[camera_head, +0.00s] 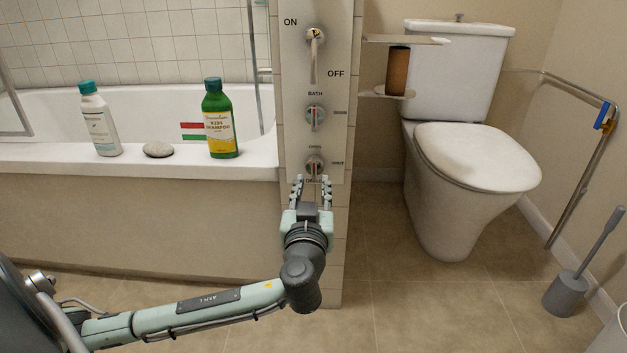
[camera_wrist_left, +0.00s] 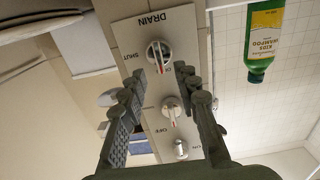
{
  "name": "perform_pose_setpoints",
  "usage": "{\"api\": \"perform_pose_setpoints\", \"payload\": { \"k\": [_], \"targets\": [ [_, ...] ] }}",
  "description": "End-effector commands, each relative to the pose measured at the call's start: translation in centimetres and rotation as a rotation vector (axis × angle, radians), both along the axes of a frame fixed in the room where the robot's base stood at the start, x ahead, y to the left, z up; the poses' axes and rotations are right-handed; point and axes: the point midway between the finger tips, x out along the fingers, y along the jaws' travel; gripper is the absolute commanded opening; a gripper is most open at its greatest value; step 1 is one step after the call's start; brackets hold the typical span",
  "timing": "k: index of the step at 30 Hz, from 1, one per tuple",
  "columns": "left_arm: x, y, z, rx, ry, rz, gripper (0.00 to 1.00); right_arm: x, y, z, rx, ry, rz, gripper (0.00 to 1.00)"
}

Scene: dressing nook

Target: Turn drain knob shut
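The drain knob (camera_head: 315,165) is the lowest control on the upright tiled panel (camera_head: 291,90) at the end of the bath. In the left wrist view the drain knob (camera_wrist_left: 158,53) is a round dial with a red and white stripe, under the word DRAIN, with SHUT printed at its left. The stripe runs roughly up and down in that view. My left gripper (camera_head: 312,186) is just below and in front of the knob, fingers apart. In the left wrist view my left gripper (camera_wrist_left: 160,76) has an empty gap facing the knob. My right gripper is out of view.
Above are the bath knob (camera_head: 316,115) and an ON/OFF lever (camera_head: 314,50). A white bottle (camera_head: 100,122), a stone (camera_head: 158,150) and a green shampoo bottle (camera_head: 221,120) stand on the bath rim. A toilet (camera_head: 465,165) is at right. Floor between is clear.

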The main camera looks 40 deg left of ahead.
Motion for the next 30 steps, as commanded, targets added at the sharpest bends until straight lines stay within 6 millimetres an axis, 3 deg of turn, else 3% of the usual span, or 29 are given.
{"api": "perform_pose_setpoints", "payload": {
  "k": [9, 20, 27, 30],
  "targets": [
    [3.8, 2.3, -0.1, 0.002, 0.001, 0.0, 0.31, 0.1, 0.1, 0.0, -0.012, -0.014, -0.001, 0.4],
    [4.3, 2.7, -0.1, 0.0, 0.004, 0.0, 0.31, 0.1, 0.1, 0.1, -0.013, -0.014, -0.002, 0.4],
    [4.3, 2.6, -0.1, 0.0, 0.004, 0.0, 0.01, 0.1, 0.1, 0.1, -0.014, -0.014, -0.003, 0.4],
    [4.3, 2.6, -0.1, 0.0, 0.004, 0.001, 0.0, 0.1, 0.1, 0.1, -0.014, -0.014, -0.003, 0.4]
  ]
}}
